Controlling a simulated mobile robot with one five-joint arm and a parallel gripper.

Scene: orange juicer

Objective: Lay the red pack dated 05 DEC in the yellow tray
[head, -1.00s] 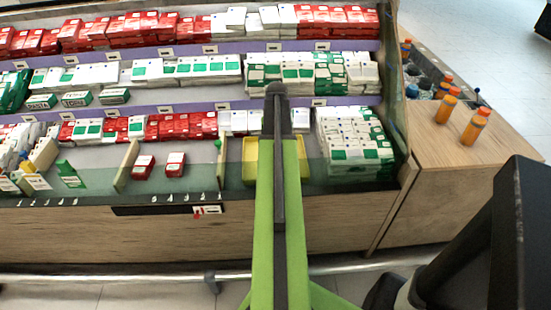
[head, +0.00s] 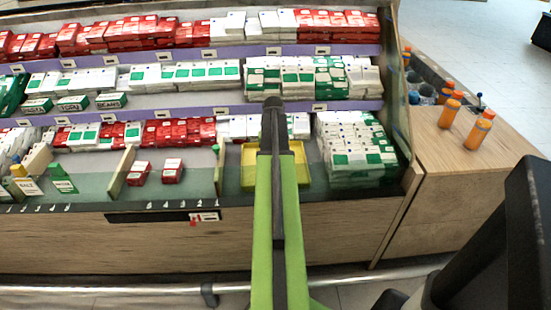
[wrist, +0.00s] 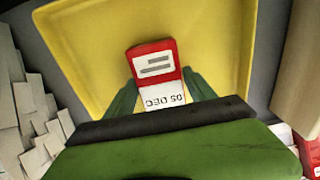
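The red pack dated 05 DEC (wrist: 154,68) is between the two green fingers of my gripper (wrist: 161,82) in the wrist view. Its white date label faces the camera, upside down, and the fingers press its sides. The yellow tray (wrist: 100,35) lies behind the pack in that view; I cannot tell whether the pack touches its floor. In the head view the tray (head: 303,172) stands in the lower bay, partly covered by my arm. My gripper and the held pack are hidden there behind the arm.
Two red packs (head: 138,173) (head: 172,171) lie in the bay left of the tray, beyond a wooden divider (head: 219,170). Stacked white and green packs (head: 357,150) stand close on its right. A glass front edge runs before the bays. Orange bottles (head: 480,130) stand on the right counter.

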